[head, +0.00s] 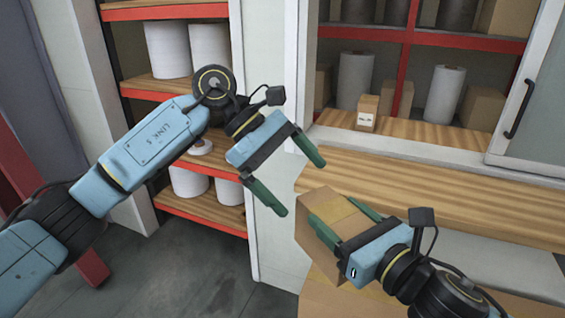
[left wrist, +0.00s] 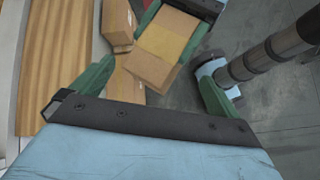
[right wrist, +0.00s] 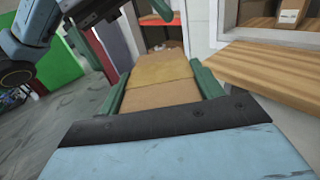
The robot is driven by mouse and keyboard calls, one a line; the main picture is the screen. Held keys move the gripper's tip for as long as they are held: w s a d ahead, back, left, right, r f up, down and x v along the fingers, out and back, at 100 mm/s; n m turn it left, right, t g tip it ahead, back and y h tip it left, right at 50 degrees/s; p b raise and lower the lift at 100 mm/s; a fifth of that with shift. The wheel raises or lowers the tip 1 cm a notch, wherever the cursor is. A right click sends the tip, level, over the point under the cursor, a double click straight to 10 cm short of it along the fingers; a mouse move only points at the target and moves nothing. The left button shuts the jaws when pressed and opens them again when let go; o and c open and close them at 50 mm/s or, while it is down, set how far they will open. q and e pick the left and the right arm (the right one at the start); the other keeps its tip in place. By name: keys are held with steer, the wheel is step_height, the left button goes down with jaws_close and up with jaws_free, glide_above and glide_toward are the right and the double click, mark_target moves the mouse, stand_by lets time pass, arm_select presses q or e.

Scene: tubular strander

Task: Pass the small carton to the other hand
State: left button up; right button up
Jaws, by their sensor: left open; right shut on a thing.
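The small carton (head: 330,222) is a brown cardboard box with a yellowish tape band. My right gripper (head: 345,222) is shut on it, with green fingers along two opposite sides, and holds it in front of the wooden counter. The carton also shows between the right fingers in the right wrist view (right wrist: 160,80) and ahead in the left wrist view (left wrist: 166,45). My left gripper (head: 300,186) is open and empty, above and left of the carton in the head view. Its fingers point toward the carton and look apart from it.
A wooden counter (head: 440,195) runs along the right. Shelves behind it hold white rolls (head: 445,92) and a small labelled box (head: 367,112). A red-edged shelf (head: 165,85) with rolls stands at the back left. More cartons (left wrist: 116,22) are below the counter.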

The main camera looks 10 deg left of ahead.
mark_target(320, 204)
arm_select(q)
steer(key=x, duration=0.8)
steer(key=shift+d+f, duration=0.15)
steer(key=shift+d, duration=0.05)
arm_select(e)
steer(key=shift+r, duration=0.1)
